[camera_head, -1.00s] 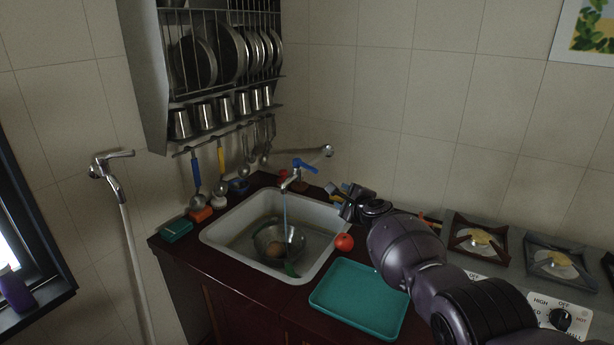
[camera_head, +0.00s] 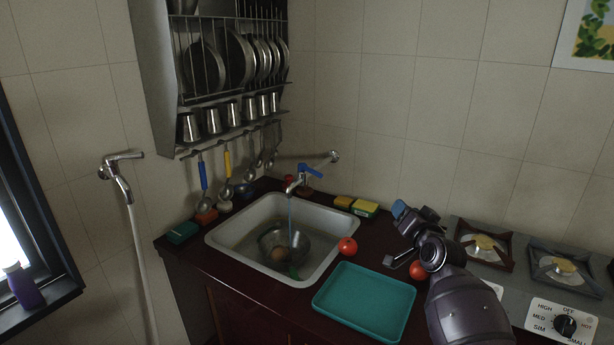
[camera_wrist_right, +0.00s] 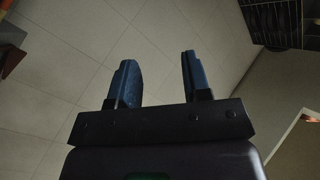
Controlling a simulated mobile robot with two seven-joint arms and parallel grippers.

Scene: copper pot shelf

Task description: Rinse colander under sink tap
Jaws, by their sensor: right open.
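The metal colander (camera_head: 284,243) sits in the sink basin (camera_head: 226,234), under the tap (camera_head: 297,183) with its blue handle. A thin stream of water (camera_head: 291,214) runs from the tap down to the colander. A round brown item (camera_head: 278,254) and a green piece (camera_head: 294,272) show in or at the colander; the water partly blurs them. My right gripper (camera_head: 396,232) is above the counter, right of the sink and apart from the colander. In the right wrist view its two blue-padded fingers (camera_wrist_right: 158,80) are spread with nothing between them. My left gripper does not show.
A teal tray (camera_head: 364,301) lies on the counter front right of the sink. A tomato (camera_head: 347,247) sits at the sink's right rim and another red one (camera_head: 418,270) by my right arm. Sponges (camera_head: 356,206) lie behind; stove burners (camera_head: 483,246) stand at right.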

